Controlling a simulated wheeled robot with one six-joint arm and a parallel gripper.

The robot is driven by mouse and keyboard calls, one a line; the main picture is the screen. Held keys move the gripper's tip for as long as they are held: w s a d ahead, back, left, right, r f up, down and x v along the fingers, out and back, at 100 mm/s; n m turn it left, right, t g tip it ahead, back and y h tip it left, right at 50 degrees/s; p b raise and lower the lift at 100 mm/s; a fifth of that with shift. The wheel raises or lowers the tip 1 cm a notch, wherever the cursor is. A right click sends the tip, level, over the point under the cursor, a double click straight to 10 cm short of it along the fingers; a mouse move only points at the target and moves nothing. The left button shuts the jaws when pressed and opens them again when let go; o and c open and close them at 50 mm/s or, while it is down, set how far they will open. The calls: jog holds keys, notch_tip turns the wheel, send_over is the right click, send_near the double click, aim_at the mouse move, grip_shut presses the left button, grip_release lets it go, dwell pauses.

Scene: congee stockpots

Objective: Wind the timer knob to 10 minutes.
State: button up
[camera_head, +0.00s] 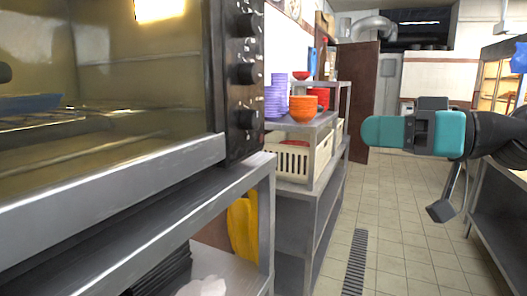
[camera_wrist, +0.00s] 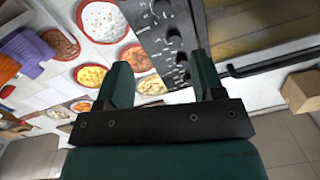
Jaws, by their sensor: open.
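The oven's dark control panel (camera_head: 236,75) carries three black knobs in a column: a top knob (camera_head: 250,25), a middle knob (camera_head: 246,74) and a bottom knob (camera_head: 246,119). The markings are too small to tell which is the timer or where any pointer stands. The panel also shows in the wrist view (camera_wrist: 158,30), tilted, with a dark knob (camera_wrist: 173,40) beyond the fingers. My teal gripper (camera_head: 368,132) is well to the right of the panel and points left. In the wrist view my gripper (camera_wrist: 161,62) is open, with nothing between its fingers.
The oven (camera_head: 110,90) stands on a steel table (camera_head: 130,225). Behind it, a shelf (camera_head: 310,130) holds purple bowls (camera_head: 277,97), orange bowls (camera_head: 302,108) and a cream crate (camera_head: 293,160). The oven door handle (camera_wrist: 275,63) juts out in the wrist view.

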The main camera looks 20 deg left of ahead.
jog(key=p, duration=1.1)
send_near(257, 120)
jog(key=shift+y, duration=0.3)
jog(key=a, duration=0.9)
jog(key=shift+w+f, duration=0.2)
jog(key=shift+f, duration=0.05)
jog(key=c, duration=0.9)
